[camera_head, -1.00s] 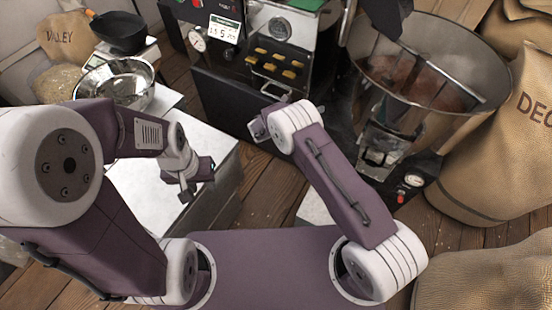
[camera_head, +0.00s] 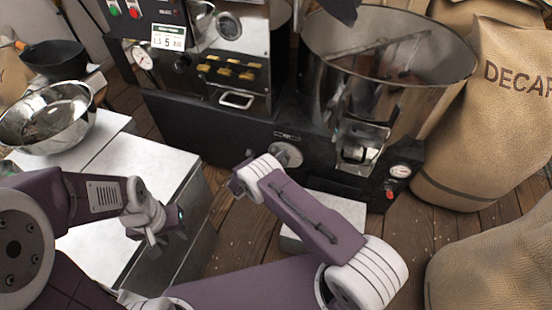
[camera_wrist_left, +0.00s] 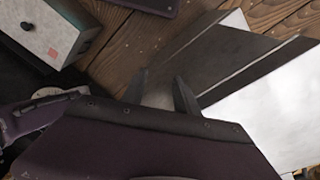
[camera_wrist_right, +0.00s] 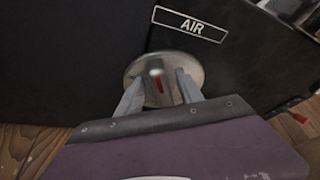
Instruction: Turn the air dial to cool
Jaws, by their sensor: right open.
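The air dial (camera_head: 288,155) is a round metal disc on the black lower front of the roasting machine. In the right wrist view, the dial (camera_wrist_right: 189,66) sits under a white-framed AIR label (camera_wrist_right: 190,25), and a raised grip bar with a red mark stands at its middle. My right gripper (camera_wrist_right: 158,88) is open, with one finger on each side of the bar; I cannot tell whether they touch it. In the head view its fingers are mostly hidden by my right wrist. My left gripper (camera_head: 165,235) is open and empty beside the white-topped cabinet, and shows in the left wrist view (camera_wrist_left: 159,80).
The cooling drum (camera_head: 410,45) stands at the machine's right, with a small gauge and red button (camera_head: 390,193) below. A steel bowl (camera_head: 45,120) sits at left. A DECAF sack (camera_head: 490,110) fills the right. A low pale box (camera_head: 295,240) lies beneath my right arm.

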